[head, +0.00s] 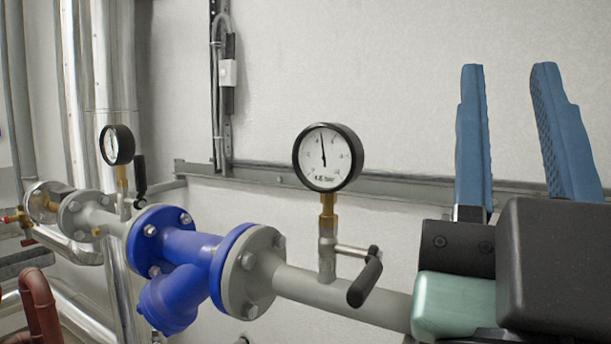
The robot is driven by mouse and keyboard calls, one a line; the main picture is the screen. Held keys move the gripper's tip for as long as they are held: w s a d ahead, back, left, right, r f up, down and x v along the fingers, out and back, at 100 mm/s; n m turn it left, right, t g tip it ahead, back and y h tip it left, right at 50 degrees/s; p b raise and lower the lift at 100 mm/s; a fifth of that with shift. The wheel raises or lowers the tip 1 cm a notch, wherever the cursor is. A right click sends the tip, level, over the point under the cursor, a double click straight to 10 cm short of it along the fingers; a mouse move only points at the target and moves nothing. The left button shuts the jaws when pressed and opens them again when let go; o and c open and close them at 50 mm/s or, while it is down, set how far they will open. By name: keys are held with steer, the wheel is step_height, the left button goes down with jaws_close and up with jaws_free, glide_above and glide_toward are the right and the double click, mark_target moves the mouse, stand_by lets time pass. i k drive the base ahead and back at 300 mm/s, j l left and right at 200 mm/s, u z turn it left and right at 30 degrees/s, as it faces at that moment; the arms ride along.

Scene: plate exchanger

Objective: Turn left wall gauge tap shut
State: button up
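The left wall gauge (117,145) is a round dial with a black rim, seen at an angle, on a brass stem above the grey pipe. Its tap has a black handle (140,176) standing roughly upright just right of the stem.
A blue flanged strainer (180,255) lies between the gauges. A grey rail (260,174) runs along the wall. Silver pipes (103,60) rise at left.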

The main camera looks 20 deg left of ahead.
mark_target(140, 202)
steer(key=u, duration=1.35)
steer(key=i+j+u, duration=0.25)
steer(key=i+j, duration=0.15)
steer(key=j, duration=0.1)
